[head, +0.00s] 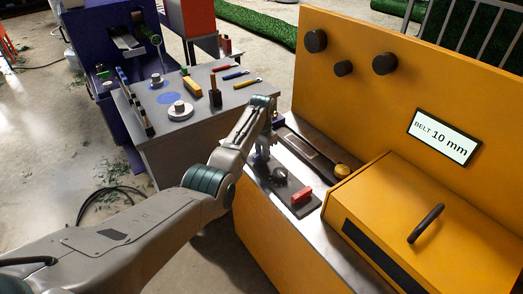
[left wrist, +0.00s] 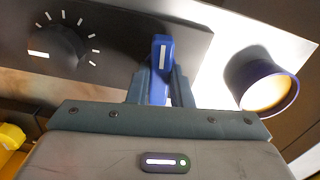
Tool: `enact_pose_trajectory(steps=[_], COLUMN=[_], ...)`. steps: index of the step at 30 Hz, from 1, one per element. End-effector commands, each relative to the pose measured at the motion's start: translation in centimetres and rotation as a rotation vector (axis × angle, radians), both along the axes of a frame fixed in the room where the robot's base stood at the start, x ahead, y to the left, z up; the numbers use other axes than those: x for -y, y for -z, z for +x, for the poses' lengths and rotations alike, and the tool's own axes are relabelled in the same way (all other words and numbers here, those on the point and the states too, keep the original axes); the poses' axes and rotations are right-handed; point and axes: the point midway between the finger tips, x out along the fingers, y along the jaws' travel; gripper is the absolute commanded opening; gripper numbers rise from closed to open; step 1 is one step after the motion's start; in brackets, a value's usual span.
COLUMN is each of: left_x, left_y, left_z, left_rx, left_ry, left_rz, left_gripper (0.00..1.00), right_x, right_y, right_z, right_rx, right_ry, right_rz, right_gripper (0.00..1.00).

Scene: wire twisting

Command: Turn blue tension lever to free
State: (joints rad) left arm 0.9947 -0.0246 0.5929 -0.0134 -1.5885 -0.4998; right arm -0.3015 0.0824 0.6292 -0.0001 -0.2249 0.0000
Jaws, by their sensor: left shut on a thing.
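The blue tension lever (left wrist: 161,52), with a white stripe on its top, stands upright in the left wrist view against a dark plate. My left gripper (left wrist: 160,85) is shut on it, one finger on each side, with the lever's tip showing beyond the fingers. In the head view my left gripper (head: 262,154) is over the near side of the yellow machine (head: 350,80), and the lever is not clearly seen there. My right gripper is in neither view.
A black dial (left wrist: 55,52) with white marks and a blue-rimmed round part (left wrist: 268,86) flank the lever. A red block (head: 302,196) sits on the dark plate. A display (head: 444,137) reads "BELT 10 mm". A grey bench (head: 215,100) with tools stands beyond my arm.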

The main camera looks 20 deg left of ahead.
Motion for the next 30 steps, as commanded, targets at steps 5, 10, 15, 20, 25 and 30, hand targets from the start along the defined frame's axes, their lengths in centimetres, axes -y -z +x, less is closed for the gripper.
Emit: enact_pose_trajectory(steps=[5, 10, 15, 20, 25, 30], left_x=[0.0, 0.0, 0.0, 0.0, 0.0, 0.0], left_y=[-0.3, -0.3, -0.3, -0.3, -0.3, -0.3], left_z=[0.0, 0.0, 0.0, 0.1, 0.1, 0.1], left_rx=[-0.001, -0.001, 0.0, 0.002, 0.002, 0.003], left_ry=[-0.147, -0.309, -0.47, -0.622, -0.783, -0.944], left_rz=[0.001, 0.001, 0.001, 0.001, 0.001, 0.0], left_gripper=[0.0, 0.0, 0.0, 0.0, 0.0, 0.0], right_x=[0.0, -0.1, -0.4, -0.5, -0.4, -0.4], right_y=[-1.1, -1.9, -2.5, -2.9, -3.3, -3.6], right_z=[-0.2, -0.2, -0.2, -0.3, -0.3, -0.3], right_rx=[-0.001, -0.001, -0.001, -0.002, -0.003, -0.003], right_ry=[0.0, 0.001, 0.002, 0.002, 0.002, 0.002], right_rz=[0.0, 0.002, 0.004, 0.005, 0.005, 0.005], right_gripper=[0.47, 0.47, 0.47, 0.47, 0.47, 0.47])
